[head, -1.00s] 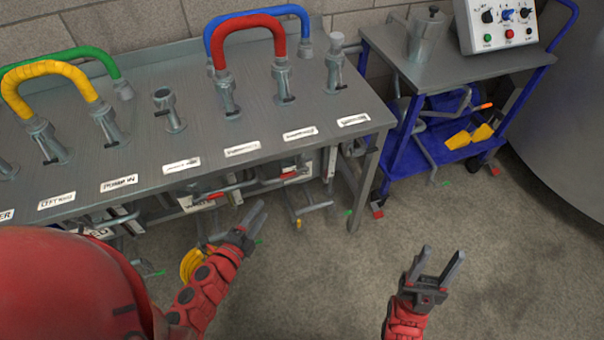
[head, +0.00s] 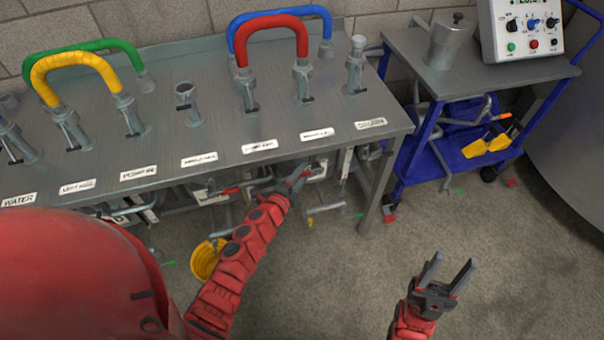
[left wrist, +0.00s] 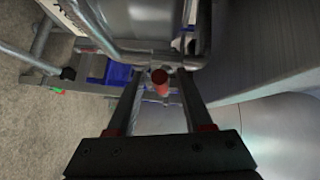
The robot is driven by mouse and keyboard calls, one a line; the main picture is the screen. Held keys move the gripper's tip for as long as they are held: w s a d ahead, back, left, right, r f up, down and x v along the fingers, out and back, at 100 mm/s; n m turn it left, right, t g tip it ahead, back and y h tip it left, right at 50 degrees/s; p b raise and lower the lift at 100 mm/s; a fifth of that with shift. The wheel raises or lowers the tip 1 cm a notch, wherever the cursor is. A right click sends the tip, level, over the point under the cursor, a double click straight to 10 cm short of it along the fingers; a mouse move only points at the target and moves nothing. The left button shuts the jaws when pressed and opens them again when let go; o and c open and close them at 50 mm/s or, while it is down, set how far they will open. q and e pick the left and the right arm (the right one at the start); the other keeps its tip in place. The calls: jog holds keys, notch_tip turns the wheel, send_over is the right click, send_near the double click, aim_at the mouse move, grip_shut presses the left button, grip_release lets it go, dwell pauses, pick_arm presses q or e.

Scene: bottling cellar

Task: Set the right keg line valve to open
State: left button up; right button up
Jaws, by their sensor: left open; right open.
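My left gripper (head: 296,178) is open at the front edge of the grey table (head: 220,135), just below the row of labels. In the left wrist view its two fingers stand apart, and a red-tipped handle (left wrist: 160,83) shows in the gap between them; I cannot tell whether they touch it. In the head view a red handle (head: 230,191) shows under the table edge, left of this gripper. The gripper hides part of the pipework there. I cannot read which handle is the right keg line valve. My right gripper (head: 454,264) is open and empty above the floor.
Red, blue, yellow and green hoses (head: 272,25) arch between metal fittings on the table. A blue cart (head: 403,165) with a control box (head: 525,28) stands to the right. The floor around my right gripper is clear.

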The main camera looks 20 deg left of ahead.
pick_arm(q)
jog(key=shift+w, duration=0.25)
grip_shut()
dwell(1.4)
